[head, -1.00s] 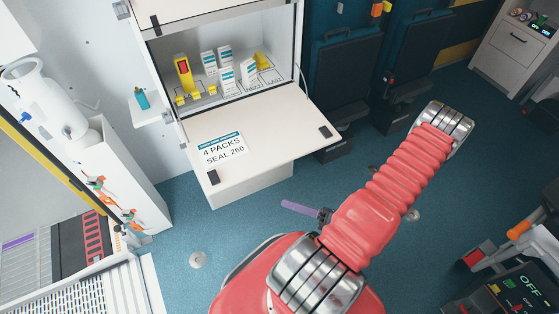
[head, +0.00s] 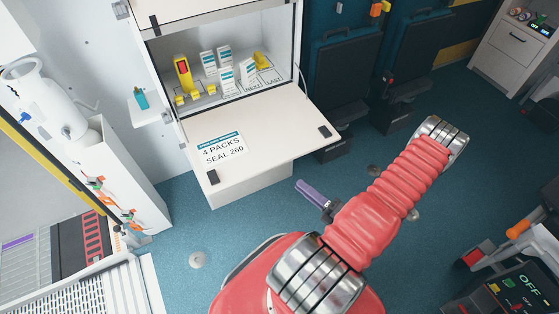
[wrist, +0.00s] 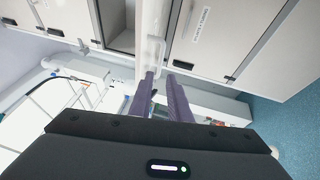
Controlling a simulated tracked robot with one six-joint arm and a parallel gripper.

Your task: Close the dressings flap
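The dressings flap (head: 255,140) is a white panel in the head view, swung down and open below the cabinet compartment. It bears a label reading "4 PACKS SEAL 260" and a dark latch at each outer corner. My gripper (head: 298,182) has purple fingers and shows in the head view just beyond the flap's outer edge, apart from it in the picture. In the wrist view my gripper (wrist: 160,77) has its two fingers apart, with nothing held between them. White cabinet panels lie ahead of the fingertips there; I cannot tell which is the flap.
The open compartment holds several white packs (head: 226,79) and a yellow box with a red front (head: 183,72). A white post (head: 125,180) stands left of the flap. Dark cases (head: 347,75) stand to its right. Blue floor (head: 240,215) is clear in front.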

